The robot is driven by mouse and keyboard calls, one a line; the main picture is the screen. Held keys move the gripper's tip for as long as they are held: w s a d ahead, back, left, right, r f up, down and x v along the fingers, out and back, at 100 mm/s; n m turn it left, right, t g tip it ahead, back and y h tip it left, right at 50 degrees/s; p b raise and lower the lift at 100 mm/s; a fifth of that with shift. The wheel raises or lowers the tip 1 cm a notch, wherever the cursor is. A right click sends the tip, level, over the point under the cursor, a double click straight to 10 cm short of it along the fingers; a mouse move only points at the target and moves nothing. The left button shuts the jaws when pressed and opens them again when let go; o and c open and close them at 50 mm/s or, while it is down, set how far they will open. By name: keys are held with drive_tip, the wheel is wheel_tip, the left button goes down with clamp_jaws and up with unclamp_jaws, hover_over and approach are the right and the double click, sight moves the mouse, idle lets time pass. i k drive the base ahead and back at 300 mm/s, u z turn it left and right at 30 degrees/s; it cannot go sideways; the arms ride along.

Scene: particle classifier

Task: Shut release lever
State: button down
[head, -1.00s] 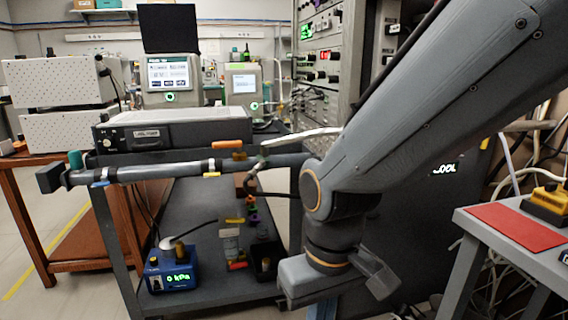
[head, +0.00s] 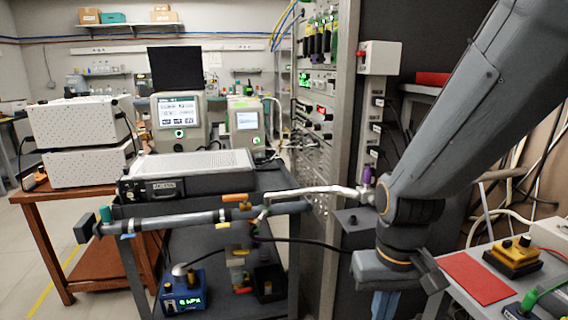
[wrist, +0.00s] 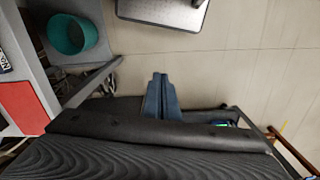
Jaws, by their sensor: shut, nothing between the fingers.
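A grey horizontal pipe (head: 180,221) runs along the front of the cart. An orange lever-like handle (head: 235,198) lies along its top near the right end, with a small brass fitting (head: 240,225) close by. I cannot tell for certain which handle is the release lever. My gripper (head: 378,306) hangs down to the right of the cart, well apart from the pipe and handle. Its blue fingers are partly cut off by the picture's lower edge. In the wrist view the blue fingers (wrist: 160,85) are shut and empty, above bare floor.
A blue pressure gauge box (head: 183,293) stands on the cart's lower shelf. A dark cable (head: 310,242) crosses towards my arm. A side table with a red mat (head: 475,278) and a yellow-black device (head: 513,257) is at the right. A teal bin (wrist: 72,35) shows in the wrist view.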

sight(235, 251)
drive_tip(key=u, duration=2.45)
drive_tip(key=i, duration=1.6)
drive_tip(key=z, duration=3.15)
